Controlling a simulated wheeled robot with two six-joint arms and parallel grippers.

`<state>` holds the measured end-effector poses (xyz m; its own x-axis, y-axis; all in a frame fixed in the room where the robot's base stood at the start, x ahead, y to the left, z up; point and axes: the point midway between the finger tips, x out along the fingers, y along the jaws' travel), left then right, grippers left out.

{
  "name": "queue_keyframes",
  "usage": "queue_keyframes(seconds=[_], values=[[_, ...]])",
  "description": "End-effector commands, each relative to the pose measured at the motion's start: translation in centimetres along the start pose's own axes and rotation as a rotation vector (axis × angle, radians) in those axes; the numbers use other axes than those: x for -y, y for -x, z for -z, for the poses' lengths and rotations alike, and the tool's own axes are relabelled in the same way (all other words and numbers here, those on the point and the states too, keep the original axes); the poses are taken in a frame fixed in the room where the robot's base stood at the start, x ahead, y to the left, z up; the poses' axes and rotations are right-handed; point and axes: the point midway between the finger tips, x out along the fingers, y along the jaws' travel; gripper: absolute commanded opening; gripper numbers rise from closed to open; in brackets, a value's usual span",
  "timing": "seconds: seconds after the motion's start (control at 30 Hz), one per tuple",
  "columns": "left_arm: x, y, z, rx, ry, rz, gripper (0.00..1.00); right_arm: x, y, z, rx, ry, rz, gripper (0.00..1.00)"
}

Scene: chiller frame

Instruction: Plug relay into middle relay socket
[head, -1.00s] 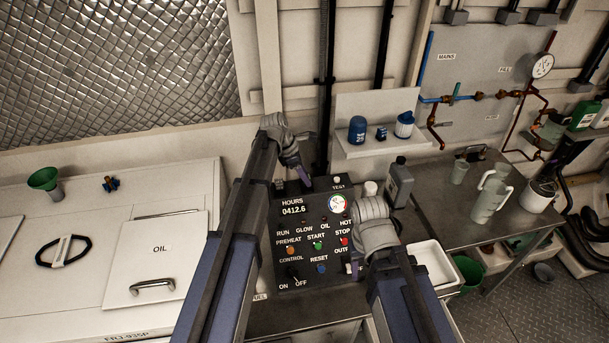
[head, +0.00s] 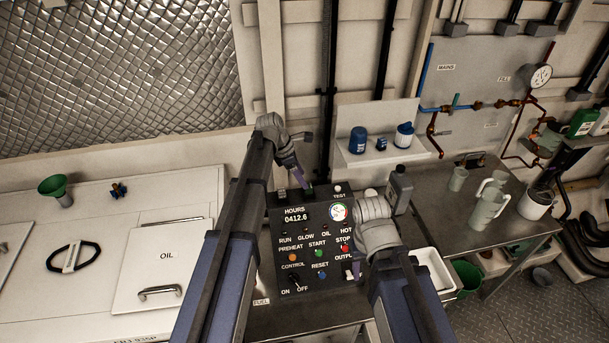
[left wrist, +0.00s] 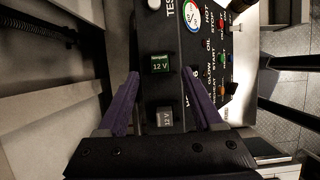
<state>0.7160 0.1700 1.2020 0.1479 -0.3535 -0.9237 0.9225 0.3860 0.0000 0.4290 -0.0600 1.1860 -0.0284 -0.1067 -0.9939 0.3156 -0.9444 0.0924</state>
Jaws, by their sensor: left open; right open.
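The black control panel (head: 312,240) stands in front of me, with HOURS 0412.6, a round gauge and labelled buttons. My left gripper (head: 303,182) is at the panel's top back edge, its purple fingers pointing down. In the left wrist view its open fingers (left wrist: 161,74) are on either side of a small block with a green label marked 12 V (left wrist: 161,64). A second block with a grey label marked 12 V (left wrist: 165,116) sits nearer the gripper's palm. I cannot make out the sockets beneath. My right gripper (head: 354,268) is open, by the panel's right side.
A white shelf (head: 385,157) behind holds blue containers and a small dark blue block (head: 381,144). A grey can (head: 400,188) stands behind my right arm. A white bin (head: 432,266) is to the right. A steel bench (head: 470,225) with jugs lies further right.

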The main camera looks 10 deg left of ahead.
Motion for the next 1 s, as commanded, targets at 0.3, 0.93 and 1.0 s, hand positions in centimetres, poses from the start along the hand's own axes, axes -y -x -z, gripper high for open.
queue_keyframes(seconds=[0.3, 0.93, 1.0], values=[[0.0, 3.1, 0.0, 0.0, 0.0, 0.0, 0.67, -0.2, 2.8, -0.2, 0.001, -0.015, 0.002, 0.5], [0.0, 2.9, 0.0, 0.0, -0.001, 0.0, 0.67, -0.2, 2.7, -0.2, 0.001, -0.016, 0.002, 0.5], [0.5, 2.4, 0.1, -0.005, -0.023, 0.003, 0.67, -0.2, 2.3, -0.2, 0.001, -0.016, 0.002, 0.5]])
